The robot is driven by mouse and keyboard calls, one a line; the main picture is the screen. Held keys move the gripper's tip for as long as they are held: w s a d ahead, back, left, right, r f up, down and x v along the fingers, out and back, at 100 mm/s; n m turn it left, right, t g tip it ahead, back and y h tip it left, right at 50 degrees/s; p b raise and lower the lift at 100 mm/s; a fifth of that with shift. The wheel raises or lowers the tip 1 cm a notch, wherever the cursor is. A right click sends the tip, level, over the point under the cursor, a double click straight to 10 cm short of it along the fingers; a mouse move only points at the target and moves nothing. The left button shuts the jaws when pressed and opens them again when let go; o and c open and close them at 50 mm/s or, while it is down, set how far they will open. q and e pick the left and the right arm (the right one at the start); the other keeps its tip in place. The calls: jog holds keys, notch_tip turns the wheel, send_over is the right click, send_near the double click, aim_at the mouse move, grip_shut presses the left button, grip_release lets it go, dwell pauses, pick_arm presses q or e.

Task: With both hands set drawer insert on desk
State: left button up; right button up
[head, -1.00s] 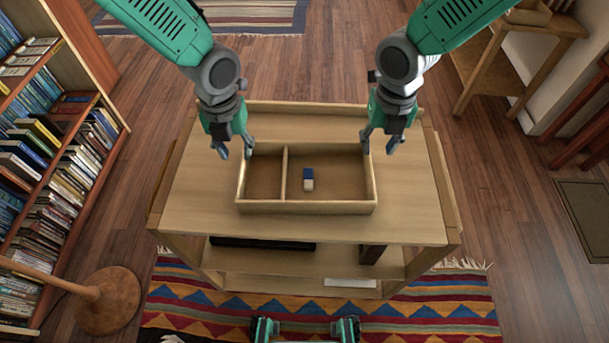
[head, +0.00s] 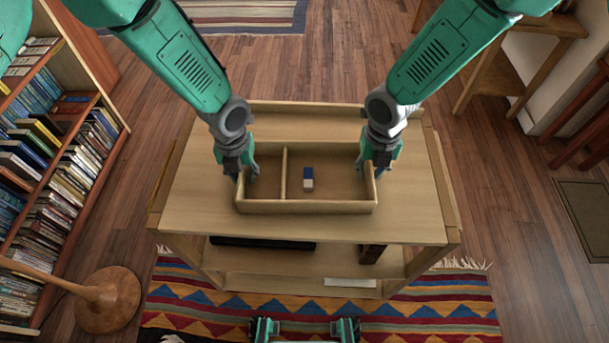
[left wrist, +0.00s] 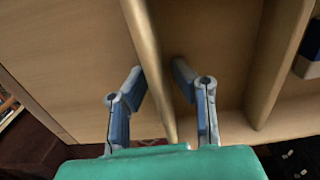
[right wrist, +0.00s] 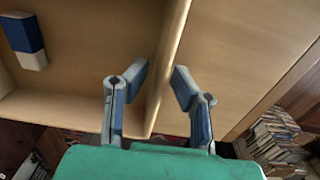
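The drawer insert (head: 306,207) is a shallow wooden tray with one divider, lying on the wooden desk (head: 200,205). A blue and white eraser (head: 308,180) lies in its larger compartment. My left gripper (head: 243,174) is at the insert's left wall; in the left wrist view its open fingers (left wrist: 157,88) straddle that wall (left wrist: 150,70), with gaps on both sides. My right gripper (head: 376,170) is at the right wall; in the right wrist view its open fingers (right wrist: 160,85) straddle that wall (right wrist: 168,60), also with gaps.
A bookshelf (head: 60,150) stands at the left, with a round wooden base (head: 108,300) on the floor near it. The desk has a raised back edge (head: 330,108). Its top is clear around the insert. A lower shelf (head: 330,262) holds dark items.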

pick_arm(q)
grip_shut()
pick_arm(e)
grip_shut()
pick_arm(q)
jog(key=shift+r, duration=0.15)
pick_arm(e)
jog(key=shift+r, duration=0.15)
